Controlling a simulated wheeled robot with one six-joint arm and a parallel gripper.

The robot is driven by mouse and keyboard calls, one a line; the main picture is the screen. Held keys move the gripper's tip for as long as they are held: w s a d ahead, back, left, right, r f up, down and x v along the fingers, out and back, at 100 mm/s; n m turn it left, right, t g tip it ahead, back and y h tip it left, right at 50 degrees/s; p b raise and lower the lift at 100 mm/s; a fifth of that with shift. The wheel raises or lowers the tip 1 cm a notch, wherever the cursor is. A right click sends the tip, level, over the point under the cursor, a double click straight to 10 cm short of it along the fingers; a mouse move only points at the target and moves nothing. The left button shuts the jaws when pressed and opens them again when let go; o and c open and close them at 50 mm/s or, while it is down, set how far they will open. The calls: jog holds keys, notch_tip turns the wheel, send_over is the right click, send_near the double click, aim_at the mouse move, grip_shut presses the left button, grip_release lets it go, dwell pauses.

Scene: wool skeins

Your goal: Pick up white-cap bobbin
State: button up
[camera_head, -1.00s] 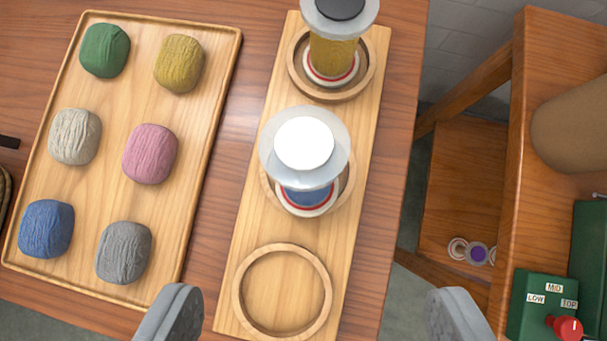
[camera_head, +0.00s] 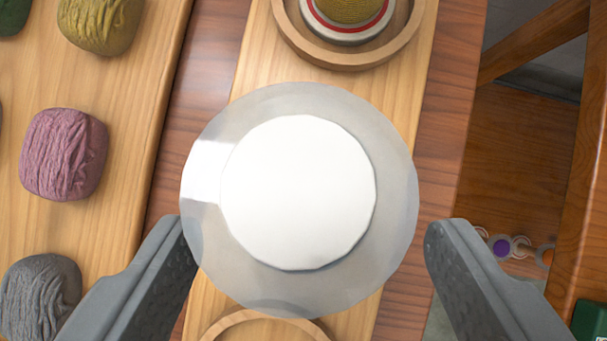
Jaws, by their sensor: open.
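The white-cap bobbin (camera_head: 298,192) stands in the middle of the view, seen from almost straight above. Its round white cap sits on a wider, clear grey flange. The flange hides the blue wool and the base below it. My gripper (camera_head: 308,232) is open, with one grey finger at the left and one at the right of the bobbin. The left finger's tip looks very close to the flange edge; I cannot tell whether they touch. A small gap shows between the flange and the right finger. Nothing is held.
The bobbin stands on a light wooden board (camera_head: 262,62) with ring holders. A yellow bobbin (camera_head: 347,12) stands in the ring behind it; an empty ring (camera_head: 262,328) is in front. A tray (camera_head: 150,130) of wool skeins lies left. A wooden shelf unit (camera_head: 590,200) stands right.

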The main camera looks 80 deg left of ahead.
jog(key=x, duration=0.5)
jog(key=shift+s+a+f, duration=0.1)
jog(key=shift+s+a, duration=0.05)
jog(key=shift+s, duration=0.1)
jog(key=shift+c, duration=0.4)
jog(key=c, duration=1.1)
jog(key=shift+o, duration=0.2)
notch_tip(320, 180, up, 9)
jog(key=shift+r, duration=0.15)
jog(key=shift+r+t, duration=0.25)
jog(key=shift+t, duration=0.15)
jog(key=shift+w+f+t, duration=0.1)
jog(key=shift+t, duration=0.8)
jog(key=shift+f, duration=5.05)
